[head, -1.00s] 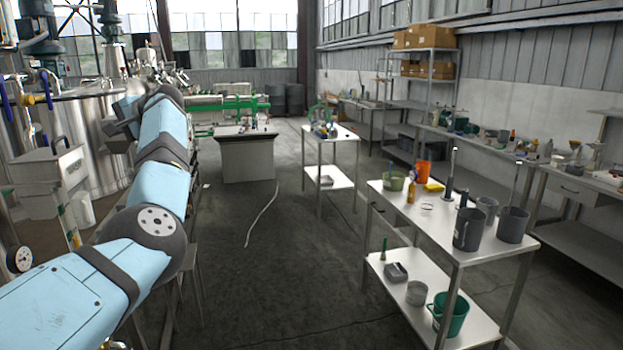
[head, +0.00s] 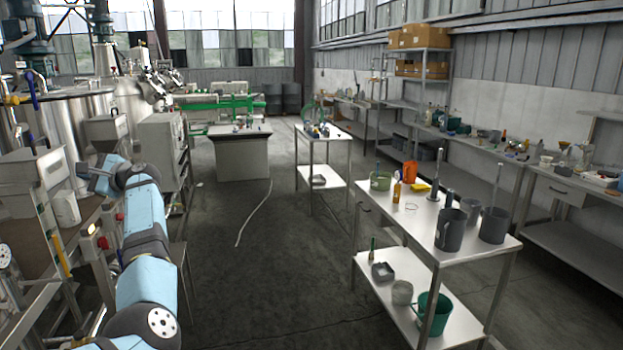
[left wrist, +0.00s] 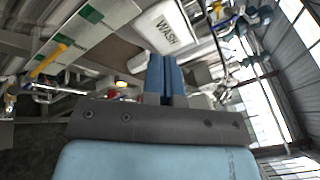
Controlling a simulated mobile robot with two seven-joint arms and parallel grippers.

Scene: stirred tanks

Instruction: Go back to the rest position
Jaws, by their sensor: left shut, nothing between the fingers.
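My left gripper (left wrist: 165,78) shows in the left wrist view with its two blue fingers side by side and closed, holding nothing. In the head view my blue left arm comes up from the bottom left, bent, in front of the steel tanks (head: 128,95). The fingertips are too small to make out there. In the left wrist view a white container marked WASH (left wrist: 165,30) lies beyond the fingers. My right gripper is in neither view.
A metal hopper (head: 30,172) and a bench frame stand close left of my arm. A steel table (head: 415,222) with buckets and bottles stands at right, a smaller table (head: 322,140) behind it. The floor (head: 270,270) between is mostly clear; a pale hose lies on it.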

